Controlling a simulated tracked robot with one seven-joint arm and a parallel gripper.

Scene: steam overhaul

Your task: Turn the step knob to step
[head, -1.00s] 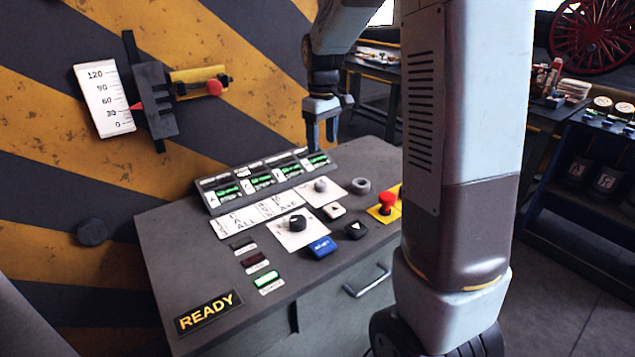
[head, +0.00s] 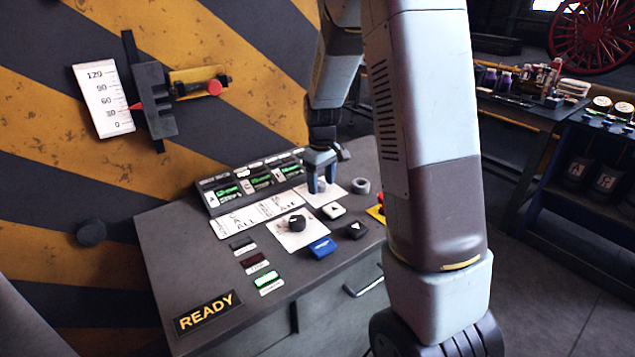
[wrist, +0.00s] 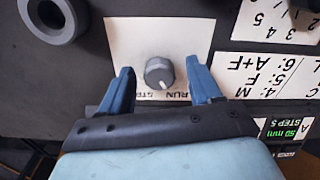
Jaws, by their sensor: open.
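The step knob (wrist: 160,73) is a small grey round knob with a white pointer line, on a white plate (wrist: 190,42) lettered RUN and, partly hidden, what looks like STEP. In the wrist view the pointer leans toward RUN. My gripper (wrist: 165,84) is open, its two blue fingers on either side of the knob with gaps on both sides. In the head view my gripper (head: 318,188) hangs pointing down over the plate at the console's back right and mostly hides the knob.
The grey console (head: 165,240) also holds a black knob (head: 296,224), a blue button (head: 322,247), a display row (head: 250,180) and a grey ring (head: 360,185). A red button at the right is mostly hidden by my arm. A READY sign (head: 208,312) is at the front.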

